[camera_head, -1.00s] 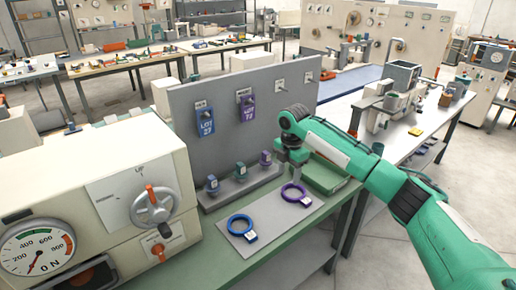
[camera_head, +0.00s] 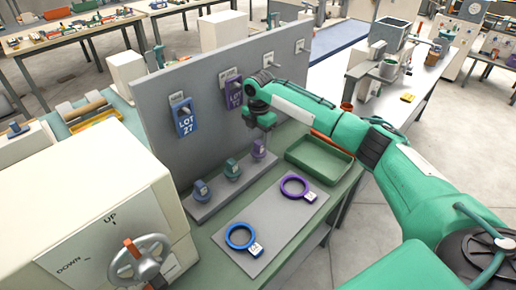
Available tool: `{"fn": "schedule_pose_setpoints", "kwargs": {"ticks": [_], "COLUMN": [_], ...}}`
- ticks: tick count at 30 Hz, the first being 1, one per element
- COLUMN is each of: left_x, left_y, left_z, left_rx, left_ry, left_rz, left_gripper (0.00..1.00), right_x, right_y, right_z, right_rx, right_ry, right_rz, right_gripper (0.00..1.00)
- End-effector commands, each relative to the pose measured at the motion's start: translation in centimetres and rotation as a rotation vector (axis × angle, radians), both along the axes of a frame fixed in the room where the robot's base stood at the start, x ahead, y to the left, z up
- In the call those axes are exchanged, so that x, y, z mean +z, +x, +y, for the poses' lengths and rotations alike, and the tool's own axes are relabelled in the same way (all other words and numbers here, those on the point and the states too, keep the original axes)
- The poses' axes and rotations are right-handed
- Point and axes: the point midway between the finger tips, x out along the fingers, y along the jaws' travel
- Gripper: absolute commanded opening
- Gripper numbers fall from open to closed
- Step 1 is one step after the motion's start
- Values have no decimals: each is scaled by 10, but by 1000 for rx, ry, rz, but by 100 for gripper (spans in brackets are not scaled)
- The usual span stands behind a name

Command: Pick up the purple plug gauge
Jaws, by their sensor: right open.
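The purple plug gauge (camera_head: 258,149) stands at the right end of a low grey rack (camera_head: 205,208). A teal plug gauge (camera_head: 231,169) and a blue plug gauge (camera_head: 202,191) stand to its left in the same rack. My right gripper (camera_head: 266,127) points down just above and slightly to the right of the purple gauge, close to the grey panel. It is open and empty, and its fingers are small and partly dark in this view. Whether it touches the gauge cannot be told. My left gripper is not in view.
A blue ring gauge (camera_head: 239,237) and a purple ring gauge (camera_head: 294,188) lie on a grey mat (camera_head: 268,219). A green tray (camera_head: 318,162) sits at the right. The upright panel (camera_head: 215,115) behind holds LOT tags. A cream machine with a handwheel (camera_head: 143,262) stands at the left.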

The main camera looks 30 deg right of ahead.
Motion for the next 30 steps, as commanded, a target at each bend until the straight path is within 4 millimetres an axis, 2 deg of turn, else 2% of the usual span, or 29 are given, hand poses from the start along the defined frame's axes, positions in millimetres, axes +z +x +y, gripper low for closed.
{"fn": "schedule_pose_setpoints", "kwargs": {"ticks": [1, 6, 9, 14, 22, 30], "left_x": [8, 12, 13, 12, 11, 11], "left_y": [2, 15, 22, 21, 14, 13], "left_z": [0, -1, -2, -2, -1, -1], "left_rx": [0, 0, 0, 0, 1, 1], "left_ry": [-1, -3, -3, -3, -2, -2], "left_rz": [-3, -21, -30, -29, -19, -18], "left_gripper": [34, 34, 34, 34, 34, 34], "right_x": [-5, -27, -31, -32, -31, -31], "right_y": [-1, -1, -1, -1, -1, -1], "right_z": [0, 0, 0, 0, 0, -1], "right_rx": [-1, 0, 0, 0, 0, 0], "right_ry": [-1, 0, 0, 0, 0, 0], "right_rz": [5, 2, 1, 0, 0, 0], "right_gripper": [55, 55, 55, 55, 5, 5]}}
